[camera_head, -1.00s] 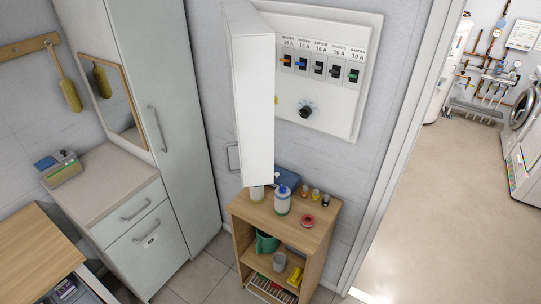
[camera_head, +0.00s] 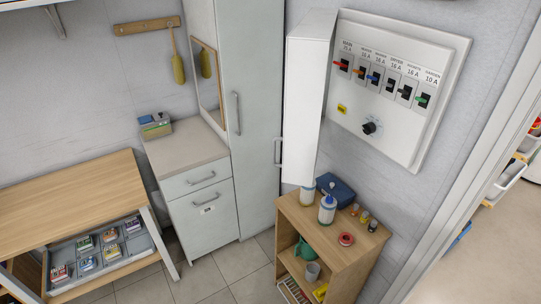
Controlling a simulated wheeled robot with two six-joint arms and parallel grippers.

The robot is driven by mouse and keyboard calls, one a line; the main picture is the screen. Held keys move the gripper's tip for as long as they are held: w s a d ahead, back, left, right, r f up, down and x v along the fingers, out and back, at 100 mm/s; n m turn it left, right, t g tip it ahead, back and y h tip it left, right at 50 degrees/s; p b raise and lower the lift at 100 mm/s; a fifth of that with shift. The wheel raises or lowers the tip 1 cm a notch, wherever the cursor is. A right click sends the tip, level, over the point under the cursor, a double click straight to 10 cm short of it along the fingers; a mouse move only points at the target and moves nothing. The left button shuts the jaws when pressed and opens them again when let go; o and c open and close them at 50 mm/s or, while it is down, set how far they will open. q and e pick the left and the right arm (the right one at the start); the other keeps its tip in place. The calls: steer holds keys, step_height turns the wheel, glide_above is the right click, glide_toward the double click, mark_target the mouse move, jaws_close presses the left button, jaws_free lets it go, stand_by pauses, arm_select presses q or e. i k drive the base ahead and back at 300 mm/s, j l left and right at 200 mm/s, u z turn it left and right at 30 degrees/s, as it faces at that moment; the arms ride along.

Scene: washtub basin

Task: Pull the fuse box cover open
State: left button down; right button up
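The fuse box (camera_head: 398,84) is a white panel on the wall at the upper right, with a row of several breakers, a black knob and a yellow label on its face. Its white cover (camera_head: 303,108) stands swung out to the left of the panel, hinged on that side, so the breakers are exposed. A grey handle (camera_head: 278,151) sticks out at the cover's lower left edge. Neither of my grippers shows in the head view.
A small wooden shelf (camera_head: 333,233) with bottles (camera_head: 327,209), a blue box and a red roll stands below the cover. A tall grey cabinet (camera_head: 253,118) is to the left. A wooden desk (camera_head: 85,206) has an open drawer of small boxes. A doorway is at right.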

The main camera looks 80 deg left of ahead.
mark_target(309, 50)
steer(key=i+u, duration=0.2)
steer(key=u, duration=0.3)
steer(key=i+l+u, duration=0.1)
steer(key=u, duration=0.35)
steer(key=i+l+u, duration=0.2)
steer(key=u, duration=0.3)
steer(key=i+l+u, duration=0.15)
steer(key=u, duration=0.35)
steer(key=i+l+u, duration=0.25)
steer(key=l+u, duration=0.3)
steer(key=i+l+u, duration=0.25)
steer(key=k+l, duration=0.05)
steer(key=k, duration=0.05)
